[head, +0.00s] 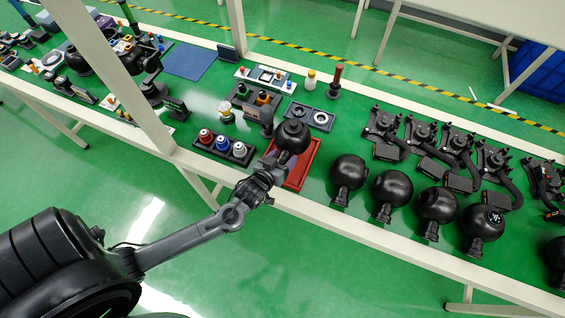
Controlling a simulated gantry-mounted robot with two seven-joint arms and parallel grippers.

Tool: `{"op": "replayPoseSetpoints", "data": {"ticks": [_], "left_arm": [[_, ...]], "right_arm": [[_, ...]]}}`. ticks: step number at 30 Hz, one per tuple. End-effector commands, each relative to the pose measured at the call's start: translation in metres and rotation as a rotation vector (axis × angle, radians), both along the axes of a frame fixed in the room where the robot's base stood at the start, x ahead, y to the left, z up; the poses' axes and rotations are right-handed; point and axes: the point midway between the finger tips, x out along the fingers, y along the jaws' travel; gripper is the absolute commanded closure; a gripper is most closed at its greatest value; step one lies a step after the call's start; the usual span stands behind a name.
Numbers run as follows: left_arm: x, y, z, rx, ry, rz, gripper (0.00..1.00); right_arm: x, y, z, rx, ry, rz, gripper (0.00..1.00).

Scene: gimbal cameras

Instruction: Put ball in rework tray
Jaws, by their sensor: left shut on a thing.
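A black ball (293,134) is held at the end of my left arm, above the red tray. My left gripper (281,158) is shut on it; the fingertips are partly hidden by the ball and the wrist. The red tray (302,174) lies near the table's front edge, and the gripper and ball cover its left and upper part. I cannot tell whether the ball touches the tray. My right gripper is not in view.
More black balls (349,171) stand in a row to the right on the green table. Black gimbal units (384,124) are behind them. A rack with coloured-cap bottles (222,148) is left of the tray. A grey two-hole plate (309,116) is behind it. A white frame post (112,75) crosses the left side.

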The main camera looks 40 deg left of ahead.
Motion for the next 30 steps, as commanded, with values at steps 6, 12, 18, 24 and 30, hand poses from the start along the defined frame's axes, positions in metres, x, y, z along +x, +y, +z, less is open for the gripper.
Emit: {"op": "replayPoseSetpoints", "data": {"ticks": [6,12,18,24,30], "left_arm": [[0.001,0.0,-0.026,0.001,-0.004,-0.001,0.86],[0.001,0.0,-0.031,0.0,-0.004,0.0,0.86],[0.001,0.0,-0.031,0.0,-0.004,0.0,0.86],[0.0,-0.001,-0.035,0.0,0.0,-0.001,0.22],[0.0,0.0,-0.035,0.0,0.0,0.0,0.1]], "right_arm": [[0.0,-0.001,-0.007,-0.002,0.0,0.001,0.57],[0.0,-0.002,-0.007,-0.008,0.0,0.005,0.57],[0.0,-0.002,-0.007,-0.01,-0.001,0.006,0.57],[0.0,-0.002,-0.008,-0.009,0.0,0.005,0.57],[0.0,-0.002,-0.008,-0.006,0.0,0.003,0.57]]}}
